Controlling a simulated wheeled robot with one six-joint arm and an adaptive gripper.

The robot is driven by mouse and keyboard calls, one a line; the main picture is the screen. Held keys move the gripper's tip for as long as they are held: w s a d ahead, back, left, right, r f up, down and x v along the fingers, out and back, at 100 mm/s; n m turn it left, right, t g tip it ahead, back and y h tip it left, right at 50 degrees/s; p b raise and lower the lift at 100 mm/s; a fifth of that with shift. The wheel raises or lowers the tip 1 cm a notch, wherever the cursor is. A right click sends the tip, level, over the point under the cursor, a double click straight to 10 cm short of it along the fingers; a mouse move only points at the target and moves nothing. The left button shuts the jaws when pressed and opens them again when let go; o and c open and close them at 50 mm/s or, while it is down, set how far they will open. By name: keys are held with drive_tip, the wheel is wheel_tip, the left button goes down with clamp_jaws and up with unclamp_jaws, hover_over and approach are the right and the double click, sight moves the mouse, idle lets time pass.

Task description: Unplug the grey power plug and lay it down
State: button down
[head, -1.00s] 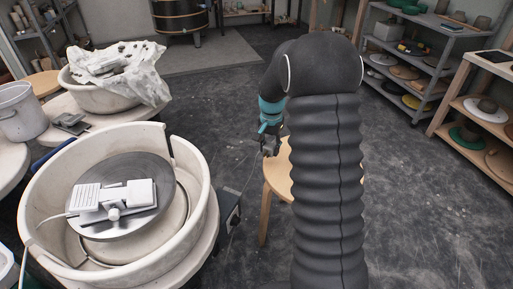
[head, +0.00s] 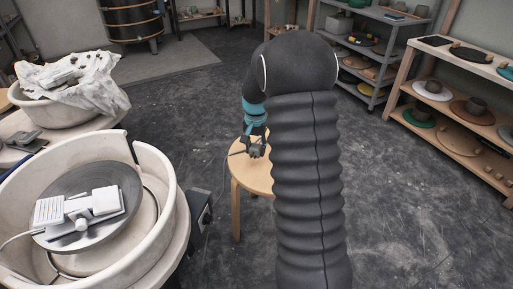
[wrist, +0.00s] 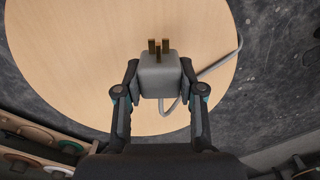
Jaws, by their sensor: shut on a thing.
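The grey power plug (wrist: 160,76) is between the two fingers of my gripper (wrist: 160,92) in the wrist view, its brass prongs pointing away from the gripper. Its grey cord curls below it and runs off to the upper right. Behind it is the round top of a wooden stool (wrist: 60,60). In the head view my gripper (head: 256,150) is over the stool (head: 262,180), partly hidden by my arm. I cannot tell whether the plug touches the stool top.
A potter's wheel with a cream basin (head: 165,215) stands at the left, with a grey and white device (head: 80,212) on its wheel head. A cloth-covered bowl (head: 70,85) is behind it. Shelves (head: 450,110) stand at the right. The dark floor between is mostly open.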

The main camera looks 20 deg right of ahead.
sight(256, 163)
drive_tip(key=shift+f, duration=0.15)
drive_tip(key=shift+f+b, duration=1.25)
drive_tip(key=shift+f, duration=0.75)
drive_tip(key=c, duration=0.6)
unclamp_jaws()
drive_tip(key=shift+d, duration=0.1)
drive_tip(key=shift+r+p, duration=1.1)
drive_tip(key=shift+r, duration=0.45)
wheel_tip(256, 163, up, 12)
drive_tip(key=shift+f, duration=0.1)
